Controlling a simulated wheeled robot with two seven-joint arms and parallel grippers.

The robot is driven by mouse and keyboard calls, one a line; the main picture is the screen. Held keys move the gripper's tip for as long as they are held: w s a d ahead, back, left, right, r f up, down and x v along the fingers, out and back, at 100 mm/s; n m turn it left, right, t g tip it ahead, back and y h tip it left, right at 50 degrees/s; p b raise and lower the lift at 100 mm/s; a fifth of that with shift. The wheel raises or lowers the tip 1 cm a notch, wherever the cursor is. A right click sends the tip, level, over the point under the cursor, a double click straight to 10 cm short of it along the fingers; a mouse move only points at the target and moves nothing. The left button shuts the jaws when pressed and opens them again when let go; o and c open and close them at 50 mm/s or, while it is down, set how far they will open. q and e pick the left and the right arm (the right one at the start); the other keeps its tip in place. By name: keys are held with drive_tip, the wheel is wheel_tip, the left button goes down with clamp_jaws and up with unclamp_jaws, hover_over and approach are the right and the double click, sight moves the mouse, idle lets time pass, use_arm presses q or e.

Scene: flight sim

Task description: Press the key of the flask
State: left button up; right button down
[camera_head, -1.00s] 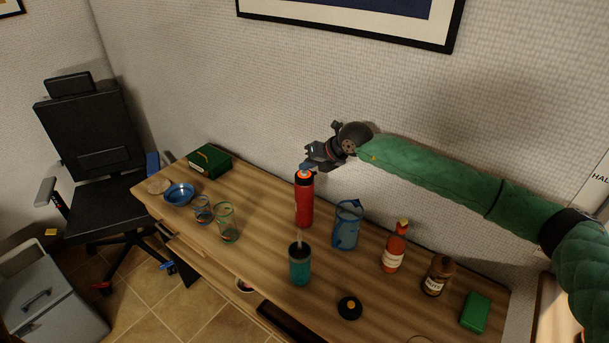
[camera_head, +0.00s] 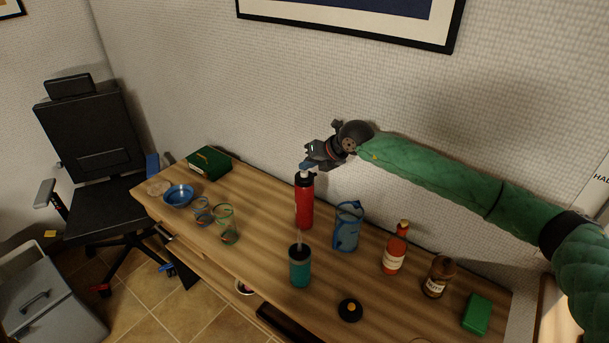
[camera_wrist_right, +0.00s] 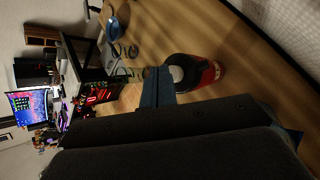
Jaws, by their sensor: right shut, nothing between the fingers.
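The flask (camera_head: 304,207) is a red cylinder with a black top, upright on the wooden table near the wall. A pale key (camera_head: 304,174) shows on its top. My right gripper (camera_head: 307,166) is shut and empty, with its blue fingertips right at the flask's top. In the right wrist view the fingertips (camera_wrist_right: 157,86) lie beside the pale round key (camera_wrist_right: 176,74), and the red flask (camera_wrist_right: 211,73) extends behind it. Whether the tips touch the key I cannot tell. My left gripper is not in view.
A blue pitcher (camera_head: 346,228) stands right of the flask, and a teal cup (camera_head: 300,270) with a straw stands in front. Sauce bottle (camera_head: 394,254), brown bottle (camera_head: 438,277) and green box (camera_head: 477,314) are farther right. Glasses (camera_head: 226,226) and a blue bowl (camera_head: 179,196) are left.

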drive_tip(key=shift+r, duration=0.15)
wheel_tip(320, 180, up, 6)
drive_tip(key=shift+f, duration=0.1)
idle(0.8)
